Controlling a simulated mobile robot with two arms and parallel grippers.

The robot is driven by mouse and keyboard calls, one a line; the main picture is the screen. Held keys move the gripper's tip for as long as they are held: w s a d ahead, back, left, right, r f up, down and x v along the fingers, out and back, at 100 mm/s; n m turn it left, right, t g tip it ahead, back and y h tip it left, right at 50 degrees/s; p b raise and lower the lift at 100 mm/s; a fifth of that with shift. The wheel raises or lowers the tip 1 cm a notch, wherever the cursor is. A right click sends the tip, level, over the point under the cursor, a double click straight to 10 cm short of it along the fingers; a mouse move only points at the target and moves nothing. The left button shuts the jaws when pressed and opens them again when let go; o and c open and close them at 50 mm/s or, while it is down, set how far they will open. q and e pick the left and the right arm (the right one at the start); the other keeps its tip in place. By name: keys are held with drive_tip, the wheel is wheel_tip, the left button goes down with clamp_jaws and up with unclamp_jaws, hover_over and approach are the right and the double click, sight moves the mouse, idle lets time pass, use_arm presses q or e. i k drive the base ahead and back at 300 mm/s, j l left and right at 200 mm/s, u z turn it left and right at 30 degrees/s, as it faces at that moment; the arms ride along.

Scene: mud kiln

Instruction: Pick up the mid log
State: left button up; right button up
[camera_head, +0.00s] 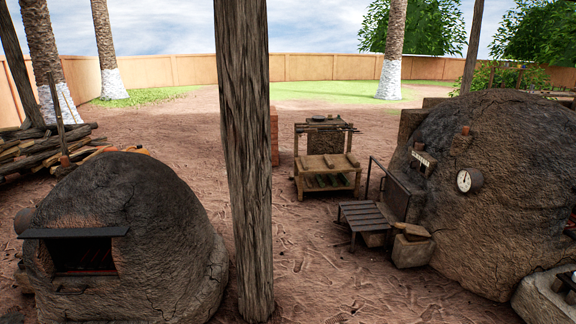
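A pile of brown logs (40,150) lies on the ground at the far left, behind the smaller mud kiln. The logs are stacked loosely, some with their ends pointing toward the kiln. I cannot tell which one is the mid log. The kiln hides part of the pile's right side. Neither of my grippers is in view.
The smaller mud kiln (130,230) stands at the left front. A thick wooden post (248,160) rises just right of it. A large kiln (510,190) with a gauge is at the right, beside a slatted stand (368,215). Bare ground lies between post and stand.

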sight(330, 164)
drive_tip(key=i+l+z, duration=0.25)
drive_tip(key=i+z, duration=0.15)
drive_tip(key=i, duration=0.35)
drive_tip(key=i+z, duration=0.35)
drive_tip(key=i, duration=0.35)
drive_tip(key=i+j+z, duration=0.25)
drive_tip(key=i+z, duration=0.15)
drive_tip(key=i, duration=0.35)
drive_tip(key=i+j+u, duration=0.15)
drive_tip(key=i+u, duration=0.3)
drive_tip(key=i, duration=0.55)
drive_tip(key=i+l+u, duration=0.2)
drive_tip(key=i+u, duration=0.2)
drive_tip(key=i, duration=0.6)
drive_tip(key=i+j, duration=0.35)
drive_tip(key=i+j+z, duration=0.1)
drive_tip(key=i+j, duration=0.3)
drive_tip(key=j, duration=0.15)
